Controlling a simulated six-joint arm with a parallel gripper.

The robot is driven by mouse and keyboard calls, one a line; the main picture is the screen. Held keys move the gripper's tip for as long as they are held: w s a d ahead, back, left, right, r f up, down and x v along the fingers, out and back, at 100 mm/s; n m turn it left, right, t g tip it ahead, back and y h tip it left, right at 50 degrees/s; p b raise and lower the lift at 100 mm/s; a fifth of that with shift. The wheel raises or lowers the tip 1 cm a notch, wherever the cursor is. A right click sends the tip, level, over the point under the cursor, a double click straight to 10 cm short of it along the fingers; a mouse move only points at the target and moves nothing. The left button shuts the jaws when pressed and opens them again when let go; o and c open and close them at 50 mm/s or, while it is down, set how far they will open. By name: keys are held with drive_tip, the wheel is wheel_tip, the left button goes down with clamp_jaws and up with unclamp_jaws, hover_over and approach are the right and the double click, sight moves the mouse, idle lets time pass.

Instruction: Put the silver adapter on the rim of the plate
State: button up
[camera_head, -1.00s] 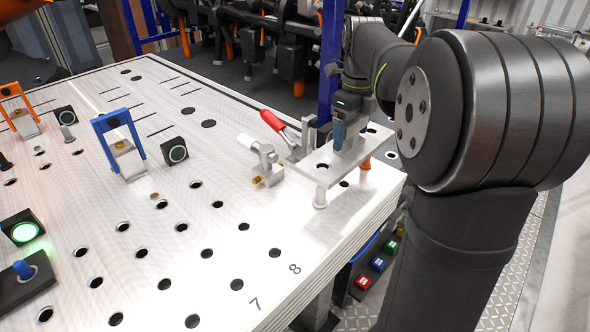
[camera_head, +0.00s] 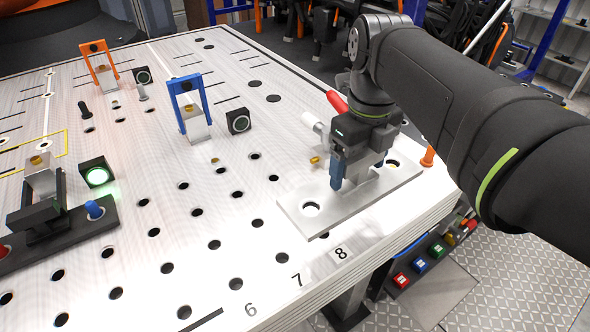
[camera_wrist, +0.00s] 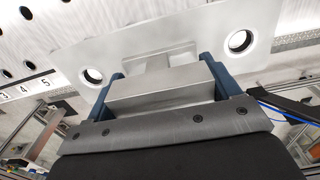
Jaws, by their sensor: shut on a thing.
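The silver adapter (camera_head: 353,212) is a flat plate with a round hole near each end and a block standing in its middle. My gripper (camera_head: 350,180) points down with its blue fingers on either side of that block. In the wrist view the fingers (camera_wrist: 162,90) close on the silver block (camera_wrist: 160,88), and both holes of the adapter (camera_wrist: 180,40) show. The large perforated plate (camera_head: 230,262) has numbers along its front rim. The adapter is over its right part, close to the rim by number 8. I cannot tell whether it touches the surface.
An orange post (camera_head: 428,157) stands just right of the adapter. A red-handled clamp (camera_head: 336,101) and a white-ended fitting (camera_head: 313,122) are behind it. A blue frame (camera_head: 188,108) stands farther left. Colored buttons (camera_head: 420,264) sit below the rim. The perforated surface left of the adapter is mostly clear.

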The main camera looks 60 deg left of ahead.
drive_tip(key=shift+s+d+f, duration=0.1)
drive_tip(key=shift+s+d, duration=0.25)
drive_tip(key=shift+s, duration=0.3)
drive_tip(key=shift+s+d+f, duration=0.1)
drive_tip(key=shift+s+d, duration=0.2)
drive_tip(key=shift+s, duration=0.35)
approach(286, 230)
drive_tip(key=shift+f, duration=1.8)
drive_tip(key=shift+f, duration=0.1)
drive_tip(key=o, duration=1.8)
drive_tip(key=shift+f, duration=0.1)
drive_tip(key=shift+c, duration=0.2)
wheel_tip(286, 230, up, 12)
